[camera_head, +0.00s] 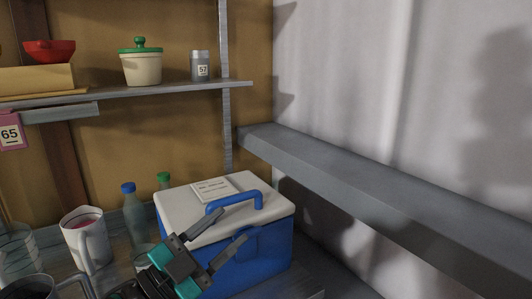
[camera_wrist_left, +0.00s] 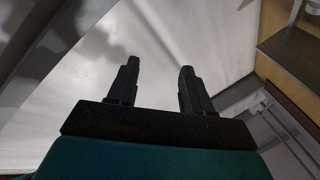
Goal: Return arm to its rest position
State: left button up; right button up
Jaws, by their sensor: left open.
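My left gripper (camera_head: 216,243) is in front of the blue and white cooler in the head view, low in the middle. Its two dark fingers are spread apart with nothing between them. In the left wrist view the fingers (camera_wrist_left: 158,78) are also apart and empty, against a pale wall. My right gripper does not show in either view.
The cooler (camera_head: 262,262) with a blue handle stands behind my left gripper. Bottles (camera_head: 134,214) and a white pitcher (camera_head: 86,240) stand left of it. A shelf (camera_head: 160,92) holds a lidded pot (camera_head: 141,66) and a grey jar (camera_head: 200,68). A grey ledge (camera_head: 370,190) runs along the right wall.

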pick_arm(q)
jog(key=s+a+f+n+y, duration=0.3)
jog(key=a+f+n+y, duration=0.9)
jog(key=n+y, duration=0.35)
jog(key=s+a+f+g, duration=0.1)
jog(key=s+f+g, duration=0.5)
jog(key=s, duration=0.4)
jog(key=s+f+g, duration=0.5)
jog(key=s+f, duration=0.2)
jog(key=s, duration=0.4)
jog(key=w+d+f+t+h, duration=0.1)
jog(key=w+d+f+t, duration=0.1)
jog(key=w+f+t, duration=0.5)
jog(key=shift+w+d+f, duration=0.25)
jog(key=shift+w+f, duration=0.05)
jog(key=shift+f, duration=0.55)
